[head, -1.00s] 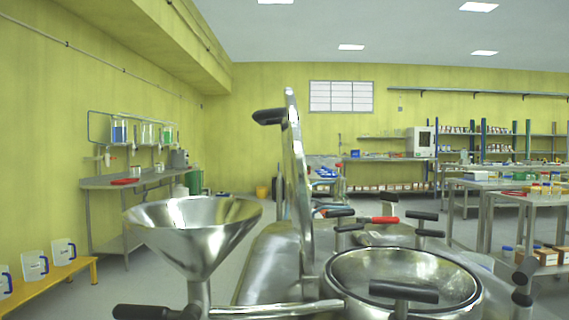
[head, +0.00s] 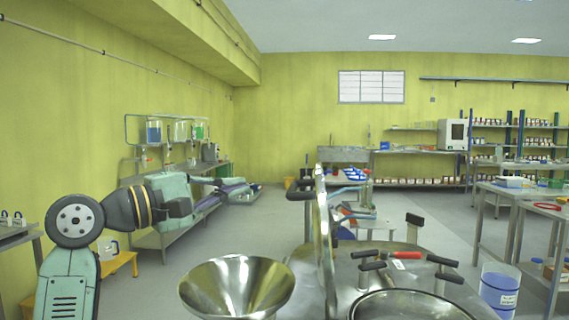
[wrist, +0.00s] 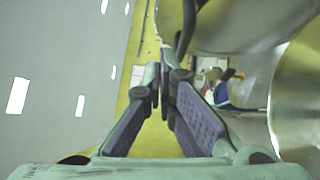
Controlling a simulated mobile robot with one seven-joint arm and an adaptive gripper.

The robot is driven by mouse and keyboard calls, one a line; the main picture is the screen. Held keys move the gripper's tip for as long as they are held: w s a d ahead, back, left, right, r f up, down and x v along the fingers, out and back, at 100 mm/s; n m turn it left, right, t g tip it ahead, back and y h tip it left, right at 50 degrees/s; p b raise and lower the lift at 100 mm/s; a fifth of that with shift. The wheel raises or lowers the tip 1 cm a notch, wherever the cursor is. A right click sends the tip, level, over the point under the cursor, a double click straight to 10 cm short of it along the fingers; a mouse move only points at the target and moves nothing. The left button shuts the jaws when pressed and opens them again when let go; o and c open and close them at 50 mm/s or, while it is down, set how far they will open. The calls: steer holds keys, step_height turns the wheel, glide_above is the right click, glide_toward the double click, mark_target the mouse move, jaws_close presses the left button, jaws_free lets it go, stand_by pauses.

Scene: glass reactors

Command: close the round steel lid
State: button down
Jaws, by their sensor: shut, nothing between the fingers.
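The round steel lid (head: 325,250) stands open, upright and nearly edge-on in the head view, with a black handle on its left side near the top. The round steel opening (head: 410,296) of the vessel lies to its right, cut off by the bottom edge. My gripper (head: 252,193) reaches in from the left, shut and empty, pointing right towards the lid, with a gap between them in the picture. In the wrist view my gripper's fingers (wrist: 167,75) come together at their tips. Shiny curved steel shows at the right there; I cannot tell which part is the lid.
A steel funnel (head: 237,287) stands left of the lid, below my gripper. A red-handled clamp (head: 380,254) and black knobs sit on the vessel top. A clear container with blue liquid (head: 498,290) stands at right.

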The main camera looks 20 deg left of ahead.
mark_target(289, 191)
steer(key=p+x, duration=0.1)
steer(key=x, duration=0.2)
steer(key=d+p+x, duration=0.1)
steer(key=p+x, duration=0.1)
steer(key=x, duration=0.2)
steer(key=s+d+p+x, duration=0.1)
steer(key=x, duration=0.3)
steer(key=shift+w+r+p, duration=0.2)
steer(key=shift+p, duration=0.15)
steer(key=shift+w+d, duration=0.15)
steer(key=shift+d, duration=0.45)
